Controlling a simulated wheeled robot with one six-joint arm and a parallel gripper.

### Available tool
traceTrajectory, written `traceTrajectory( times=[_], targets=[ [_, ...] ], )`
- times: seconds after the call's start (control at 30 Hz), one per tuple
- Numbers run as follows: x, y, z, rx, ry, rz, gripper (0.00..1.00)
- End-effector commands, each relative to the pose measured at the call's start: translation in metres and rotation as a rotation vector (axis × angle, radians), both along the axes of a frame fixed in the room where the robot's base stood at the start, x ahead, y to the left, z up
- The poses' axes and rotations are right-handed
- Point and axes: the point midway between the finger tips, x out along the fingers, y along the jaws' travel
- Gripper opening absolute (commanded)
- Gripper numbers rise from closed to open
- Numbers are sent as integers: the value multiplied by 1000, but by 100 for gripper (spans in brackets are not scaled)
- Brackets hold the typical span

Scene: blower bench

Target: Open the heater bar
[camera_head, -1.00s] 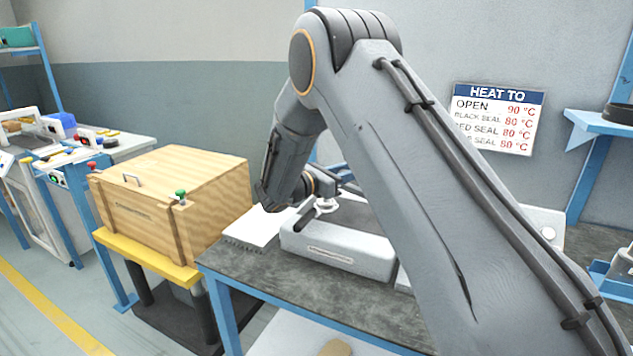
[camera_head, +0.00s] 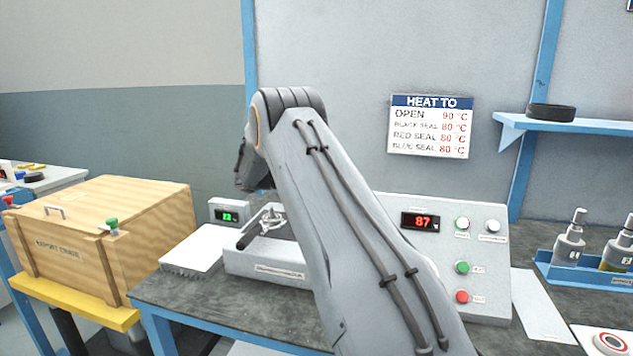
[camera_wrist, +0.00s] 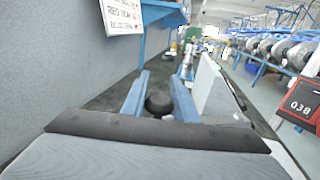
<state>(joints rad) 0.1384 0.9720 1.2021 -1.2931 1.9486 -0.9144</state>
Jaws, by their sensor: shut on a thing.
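A low grey unit (camera_head: 262,257), with a label on its front and a metal lever mechanism (camera_head: 268,222) on top, sits on the bench left of my arm. I cannot tell whether this is the heater bar. In the wrist view, the two blue fingers of my gripper (camera_wrist: 158,82) stand either side of a dark round knob (camera_wrist: 158,103) and are shut on it. What the knob belongs to is hidden. In the head view my arm hides the fingers. A grey control box (camera_head: 488,265) shows a red 87 on its display (camera_head: 420,222).
A wall sign (camera_head: 432,125) lists OPEN 90 °C and seals at 80 °C. A small meter (camera_head: 230,214) has a green display. A wooden crate (camera_head: 150,245) stands left.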

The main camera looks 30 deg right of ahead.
Motion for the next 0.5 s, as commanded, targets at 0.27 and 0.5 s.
traceTrajectory(
  times=[0.27,0.5],
  targets=[
    [-12,-14,0,-1,-1,-81,0],
    [-13,-16,0,-1,-1,-90,0]
  ],
)
